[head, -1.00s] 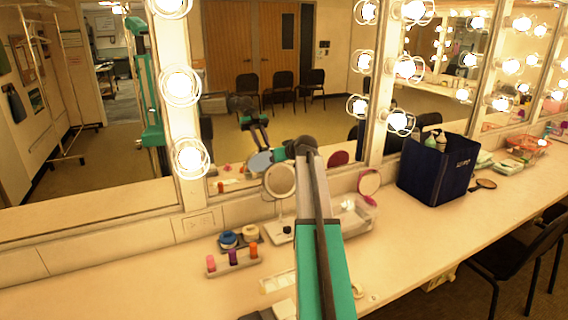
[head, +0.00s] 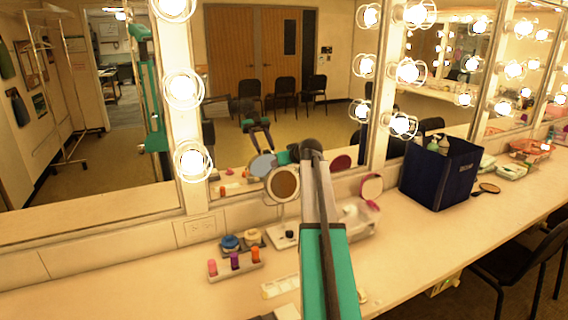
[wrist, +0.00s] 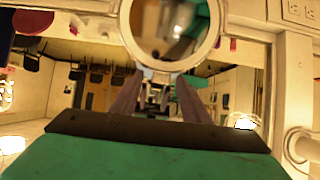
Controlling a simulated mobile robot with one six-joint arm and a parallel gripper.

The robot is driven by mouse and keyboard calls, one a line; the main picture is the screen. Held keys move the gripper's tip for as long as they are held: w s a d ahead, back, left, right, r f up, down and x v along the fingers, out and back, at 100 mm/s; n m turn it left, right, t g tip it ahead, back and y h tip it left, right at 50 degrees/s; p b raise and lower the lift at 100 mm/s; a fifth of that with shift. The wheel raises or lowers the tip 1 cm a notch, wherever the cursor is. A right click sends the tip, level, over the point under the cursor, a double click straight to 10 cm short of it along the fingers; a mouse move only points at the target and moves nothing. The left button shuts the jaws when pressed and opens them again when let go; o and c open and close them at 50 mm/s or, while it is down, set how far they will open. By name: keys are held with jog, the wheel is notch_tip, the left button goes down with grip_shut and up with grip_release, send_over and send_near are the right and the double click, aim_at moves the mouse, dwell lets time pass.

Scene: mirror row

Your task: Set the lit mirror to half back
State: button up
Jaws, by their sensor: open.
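The lit mirror (head: 283,185) is a small round mirror in a pale ring on a stand, on the counter just left of my arm. Its face looks brown with reflections, and its exact tilt is hard to judge. In the wrist view the ringed mirror (wrist: 170,32) fills the top middle. My gripper (wrist: 157,78) is open, with its two fingers apart, pointing toward the mirror's lower rim. Nothing shows between the fingers; whether a tip touches the rim cannot be told. In the head view my arm hides the fingers.
A pink round mirror (head: 371,187) stands to the right, by a clear bin. A dark blue caddy (head: 438,172) is further right. A rack of small bottles (head: 236,264) and jars (head: 231,242) are left. Bulb-lined wall mirrors stand behind. The left counter is clear.

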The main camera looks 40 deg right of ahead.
jog(key=b+v, duration=0.2)
jog(key=v, duration=1.1)
jog(key=shift+s+r+b, duration=0.15)
jog(key=shift+s+b, duration=0.1)
jog(key=shift+b, duration=0.1)
jog(key=shift+s+a, duration=0.1)
